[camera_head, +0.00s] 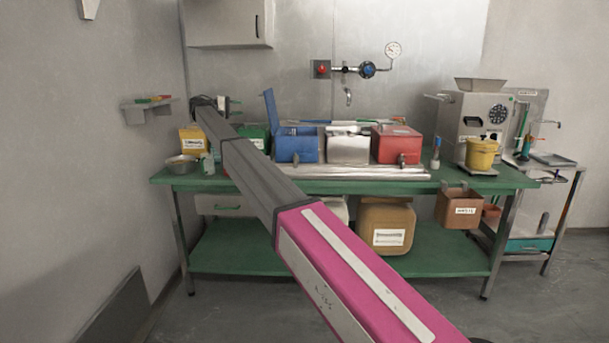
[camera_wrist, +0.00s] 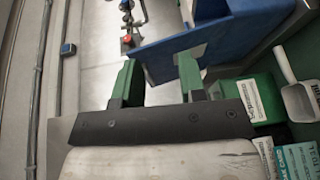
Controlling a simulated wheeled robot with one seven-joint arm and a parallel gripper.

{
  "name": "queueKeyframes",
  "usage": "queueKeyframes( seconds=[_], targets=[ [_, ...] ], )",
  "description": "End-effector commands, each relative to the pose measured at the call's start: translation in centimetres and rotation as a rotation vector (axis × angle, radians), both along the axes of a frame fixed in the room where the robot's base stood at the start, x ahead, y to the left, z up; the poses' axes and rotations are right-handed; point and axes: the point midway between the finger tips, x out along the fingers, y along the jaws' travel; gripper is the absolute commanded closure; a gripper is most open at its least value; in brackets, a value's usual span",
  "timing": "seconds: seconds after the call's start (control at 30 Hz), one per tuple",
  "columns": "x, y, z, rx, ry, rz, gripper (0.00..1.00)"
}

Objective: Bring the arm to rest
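My arm stretches across the head view from the lower right to the upper left. My gripper (camera_head: 222,104) is small at its far end, above the left part of the green table (camera_head: 470,183). In the wrist view my gripper (camera_wrist: 158,75) shows two green fingers set well apart, with nothing seen held between them. A blue bin's raised lid (camera_wrist: 215,42) lies beyond the fingertips; I cannot tell whether they touch it.
A blue bin (camera_head: 296,147), a silver bin (camera_head: 348,147) and a red bin (camera_head: 397,145) stand on the table. A grinder (camera_head: 470,112) with a yellow bucket (camera_head: 481,154) is at right. A wall shelf (camera_head: 148,110) is close left of the gripper.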

Motion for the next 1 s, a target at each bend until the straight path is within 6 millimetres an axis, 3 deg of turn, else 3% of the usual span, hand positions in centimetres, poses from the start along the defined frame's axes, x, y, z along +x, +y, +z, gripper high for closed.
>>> queueKeyframes(
  seconds=[0.27, 0.47, 0.77, 1.0],
  targets=[
    [-1.0, -5.6, -6.0, 0.063, 0.06, 0.011, 0.62],
    [-3.0, -12.2, -13.3, 0.151, 0.129, 0.019, 0.62],
    [-9.3, -24.6, -27.3, 0.37, 0.252, 0.018, 0.62],
    [-17.2, -33.6, -37.5, 0.586, 0.325, -0.01, 0.62]
  ],
)
